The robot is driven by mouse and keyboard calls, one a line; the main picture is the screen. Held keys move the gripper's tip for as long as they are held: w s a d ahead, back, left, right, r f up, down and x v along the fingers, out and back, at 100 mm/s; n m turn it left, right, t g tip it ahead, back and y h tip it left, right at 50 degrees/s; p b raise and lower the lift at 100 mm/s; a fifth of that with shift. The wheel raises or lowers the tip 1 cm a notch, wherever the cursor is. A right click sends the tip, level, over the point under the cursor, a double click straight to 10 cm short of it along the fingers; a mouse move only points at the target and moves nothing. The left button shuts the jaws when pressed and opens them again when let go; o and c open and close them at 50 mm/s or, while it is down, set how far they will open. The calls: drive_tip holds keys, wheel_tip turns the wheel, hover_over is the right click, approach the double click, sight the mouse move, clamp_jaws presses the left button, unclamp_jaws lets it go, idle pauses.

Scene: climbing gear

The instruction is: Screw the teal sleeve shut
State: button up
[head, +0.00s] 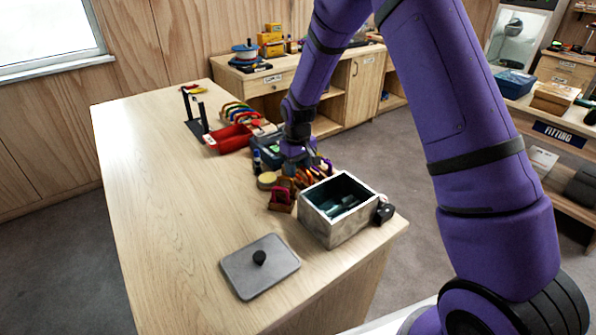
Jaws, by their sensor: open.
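My purple gripper (305,169) is at the end of the purple arm, low over the cluttered middle of the long wooden table (165,200). It is open. Small orange and dark gear (318,177) lies right beside and below it, and the fingertips are partly lost among these items. I cannot make out the teal sleeve for certain. Dark teal pieces (346,206) lie inside the open grey box (330,231), but they are too small to identify.
A grey lid with a black knob (260,258) lies in front of the box. A black item (384,213) is at the box's right. A red tray (229,138), a black stand (195,122) and coloured loops (240,113) are farther back. The table's left side is clear.

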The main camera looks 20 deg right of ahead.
drive_tip(key=shift+s+a, duration=0.25)
drive_tip(key=shift+a, duration=0.4)
drive_tip(key=shift+r, duration=0.2)
idle(0.3)
drive_tip(key=shift+r, duration=1.25)
drive_tip(key=shift+w+d, duration=0.25)
drive_tip(key=shift+d, duration=0.45)
